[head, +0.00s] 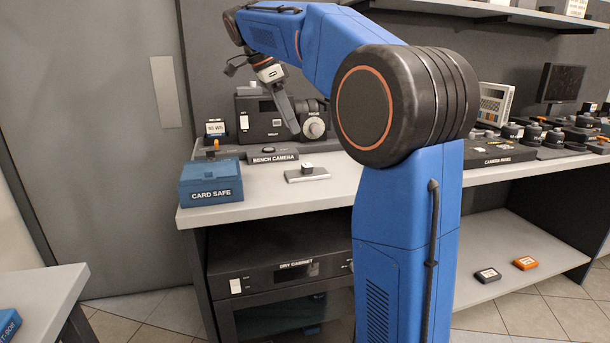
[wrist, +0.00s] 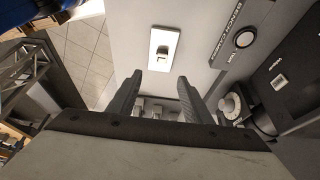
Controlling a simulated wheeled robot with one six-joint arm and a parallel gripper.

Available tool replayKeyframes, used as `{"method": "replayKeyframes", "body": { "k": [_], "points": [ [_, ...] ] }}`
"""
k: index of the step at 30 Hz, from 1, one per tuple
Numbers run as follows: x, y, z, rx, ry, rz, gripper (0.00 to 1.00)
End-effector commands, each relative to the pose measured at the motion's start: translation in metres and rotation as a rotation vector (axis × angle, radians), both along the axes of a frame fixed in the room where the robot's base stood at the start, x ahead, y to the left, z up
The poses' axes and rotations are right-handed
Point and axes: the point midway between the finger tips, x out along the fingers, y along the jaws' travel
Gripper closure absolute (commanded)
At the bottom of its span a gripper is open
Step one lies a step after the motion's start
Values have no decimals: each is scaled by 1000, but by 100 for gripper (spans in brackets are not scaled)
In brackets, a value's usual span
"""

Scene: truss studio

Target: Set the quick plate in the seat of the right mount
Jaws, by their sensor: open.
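A pale flat rectangular piece (head: 307,176) with a small raised block on top lies on the bench in front of the bench camera. It also shows in the wrist view (wrist: 160,62), beyond my fingertips. I cannot tell whether it is the quick plate, a mount, or both together. My gripper (head: 292,124) hangs above the bench, near the bench camera, pointing down. In the wrist view its two fingers (wrist: 158,80) stand apart. Small pale shapes (wrist: 154,108) show low between the fingers, too unclear to name. I cannot make out the right mount for certain.
The blue card safe box (head: 211,183) stands at the bench's left end. The bench camera (head: 262,120) stands behind my gripper. The camera panel (head: 490,152) is on the right, beyond my arm. The bench front (head: 280,196) is clear; the dry cabinet (head: 280,275) is below.

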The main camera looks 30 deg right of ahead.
Motion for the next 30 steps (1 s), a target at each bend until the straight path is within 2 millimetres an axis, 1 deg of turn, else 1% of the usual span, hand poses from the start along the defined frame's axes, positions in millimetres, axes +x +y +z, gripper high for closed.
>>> {"method": "replayKeyframes", "body": {
  "k": [1, 3, 9, 12, 20, 27, 30],
  "points": [
    [-2, -4, -9, 0, 3, -1, 55],
    [-3, -8, -20, 0, 4, -2, 55],
    [-7, -20, -51, 0, 2, -1, 55],
    [-7, -25, -62, 0, 2, 0, 55],
    [-8, -29, -77, 0, 2, 0, 55],
    [-8, -37, -108, 0, 3, 0, 55],
    [-9, -41, -117, 0, 2, 0, 55]
  ]
}}
